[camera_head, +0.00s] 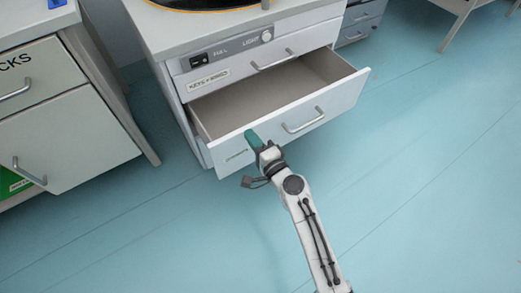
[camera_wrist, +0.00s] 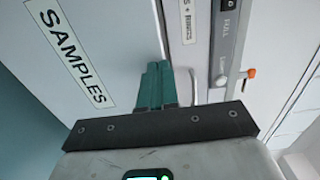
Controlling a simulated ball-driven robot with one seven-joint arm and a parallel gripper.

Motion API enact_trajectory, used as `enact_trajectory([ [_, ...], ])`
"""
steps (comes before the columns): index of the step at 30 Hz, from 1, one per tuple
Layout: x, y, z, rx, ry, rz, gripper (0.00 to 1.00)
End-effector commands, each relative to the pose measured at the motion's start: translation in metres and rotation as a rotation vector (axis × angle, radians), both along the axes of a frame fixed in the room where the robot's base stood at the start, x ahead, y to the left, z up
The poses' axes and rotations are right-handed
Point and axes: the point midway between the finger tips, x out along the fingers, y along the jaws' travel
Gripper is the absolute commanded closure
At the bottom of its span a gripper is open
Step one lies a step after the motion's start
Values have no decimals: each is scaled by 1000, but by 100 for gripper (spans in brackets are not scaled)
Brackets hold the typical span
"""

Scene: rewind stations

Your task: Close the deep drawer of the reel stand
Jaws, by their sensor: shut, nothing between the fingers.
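The deep drawer (camera_head: 300,116) of the reel stand (camera_head: 160,33) is pulled well out in the head view, and its inside looks empty. Its white front has a bar handle and a label at the left end. In the wrist view the drawer front (camera_wrist: 115,35) carries the label SAMPLES. My gripper (camera_head: 252,137) is at the left part of this front, near its top edge, left of the handle. In the wrist view its green fingers (camera_wrist: 156,72) are together, with nothing between them, beside the drawer's edge. I cannot tell whether they touch the front.
The shallow drawer (camera_head: 265,61) above, labelled for keys and rings, is shut. Above it is a panel with a switch and a knob (camera_head: 267,36). Another cabinet (camera_head: 80,140) with drawers stands at the left. The blue floor (camera_head: 430,180) to the right and front is clear.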

Motion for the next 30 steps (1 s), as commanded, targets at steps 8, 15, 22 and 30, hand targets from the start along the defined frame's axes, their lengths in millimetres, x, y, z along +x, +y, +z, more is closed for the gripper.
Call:
enact_trajectory([
  [8, 65, 38, -3, 2, -6, 1, 100],
  [15, 105, 61, -3, 2, -3, 1, 100],
  [22, 124, 71, -1, 0, -1, 0, 100],
  [30, 127, 73, 0, -1, 0, -1, 100],
])
